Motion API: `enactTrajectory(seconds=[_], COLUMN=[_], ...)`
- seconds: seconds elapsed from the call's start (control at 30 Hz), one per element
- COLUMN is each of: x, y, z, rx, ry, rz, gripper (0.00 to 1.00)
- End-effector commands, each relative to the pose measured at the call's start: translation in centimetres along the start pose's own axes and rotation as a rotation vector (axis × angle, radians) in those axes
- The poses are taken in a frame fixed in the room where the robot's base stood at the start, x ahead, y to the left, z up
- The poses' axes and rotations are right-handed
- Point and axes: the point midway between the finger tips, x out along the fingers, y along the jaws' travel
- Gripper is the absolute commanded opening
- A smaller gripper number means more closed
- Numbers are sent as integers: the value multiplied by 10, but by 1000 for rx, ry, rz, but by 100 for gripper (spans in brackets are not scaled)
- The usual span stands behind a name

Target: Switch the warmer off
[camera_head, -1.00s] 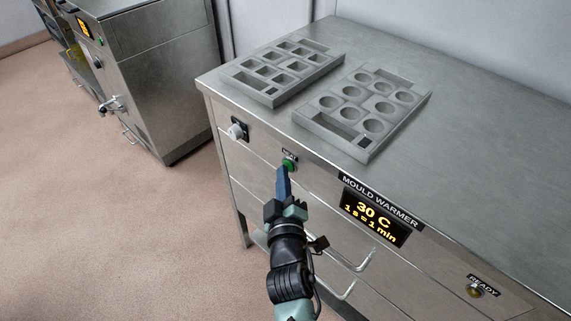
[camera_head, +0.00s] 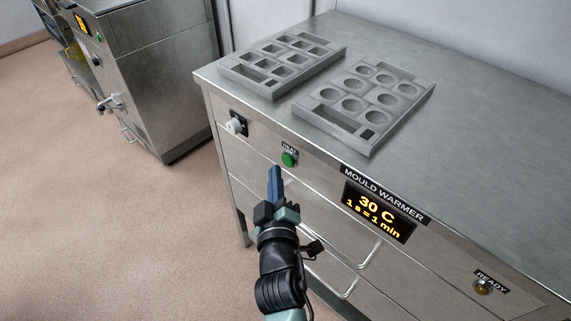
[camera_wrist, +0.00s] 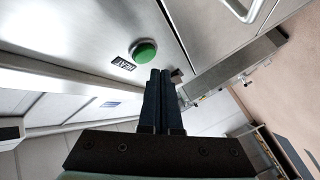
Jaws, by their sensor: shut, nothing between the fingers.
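The mould warmer (camera_head: 300,205) is a steel cabinet with a display (camera_head: 377,212) reading "30 C" and "1 s = 1 min". Its green HEAT button (camera_head: 289,159) is on the front panel, and also shows in the wrist view (camera_wrist: 145,51). A grey-white rotary knob (camera_head: 235,126) sits left of the button. My gripper (camera_head: 275,170) is shut and empty, with its dark blue fingers just below and in front of the HEAT button, apart from it in the head view. The fingers also show in the wrist view (camera_wrist: 161,85).
Two grey mould trays, one with square cavities (camera_head: 228,79) and one with round cavities (camera_head: 371,152), lie on the warmer's top. A READY lamp (camera_head: 483,287) is at right. Drawer handles (camera_head: 367,254) stick out below. Another steel machine (camera_head: 165,85) stands at left; open floor lies between.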

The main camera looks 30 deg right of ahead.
Motion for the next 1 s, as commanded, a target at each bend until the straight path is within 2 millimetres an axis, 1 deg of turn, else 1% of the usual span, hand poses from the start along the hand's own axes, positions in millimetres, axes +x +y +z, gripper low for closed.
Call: enactTrajectory(seconds=[0.03, 0.33, 0.47, 0.6, 1.0], x=[-4, -25, -31, -33, -33], y=[-8, -22, -25, -24, -24], z=[1, -16, -21, -24, -23], rx=[-1, 0, 0, 1, 0], ry=[3, 2, 0, 1, 0], rz=[0, -1, 0, 1, 1], gripper=[0, 0, 0, 0, 0])
